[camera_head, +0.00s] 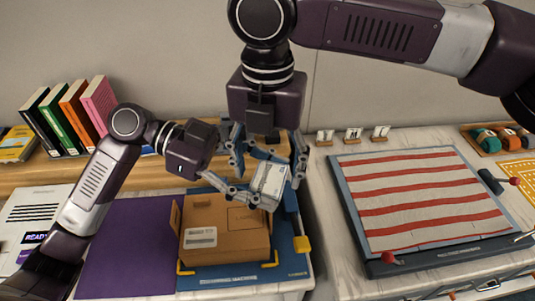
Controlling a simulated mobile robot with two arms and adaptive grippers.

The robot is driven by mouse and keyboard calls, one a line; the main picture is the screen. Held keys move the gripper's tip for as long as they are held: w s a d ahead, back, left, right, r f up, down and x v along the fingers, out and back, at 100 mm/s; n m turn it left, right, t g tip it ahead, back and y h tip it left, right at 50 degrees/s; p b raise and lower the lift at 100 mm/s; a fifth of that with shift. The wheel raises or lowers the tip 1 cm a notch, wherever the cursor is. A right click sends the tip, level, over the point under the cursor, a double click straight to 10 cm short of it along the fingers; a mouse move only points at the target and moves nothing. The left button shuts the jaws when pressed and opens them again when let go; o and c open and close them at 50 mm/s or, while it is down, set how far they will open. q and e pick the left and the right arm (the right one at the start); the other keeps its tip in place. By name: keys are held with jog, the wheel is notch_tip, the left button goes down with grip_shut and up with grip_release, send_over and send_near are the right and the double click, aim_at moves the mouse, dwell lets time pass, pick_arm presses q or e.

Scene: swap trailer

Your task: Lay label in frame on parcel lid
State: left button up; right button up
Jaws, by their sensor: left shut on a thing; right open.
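A brown cardboard parcel (222,252) sits on a blue mat (292,262) between yellow corner pieces. A thin outlined frame (240,217) shows on the right of its lid, partly hidden by my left gripper (258,198). That gripper is shut on a white label (270,179) and holds it tilted over the lid's back right corner. Whether the label touches the parcel I cannot tell. My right gripper (268,165) points down, open, its fingers close behind and around the label's upper side. A white printed sticker (199,238) is on the parcel's front left.
A purple mat (130,245) lies clear to the left. A yellow block (301,244) stands at the blue mat's right edge. A red-striped board (420,200) lies on the right counter, past a gap. Books (75,120) stand at the back left.

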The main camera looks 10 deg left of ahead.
jog(key=c, duration=1.2)
pick_arm(q)
jog(key=o, duration=0.9)
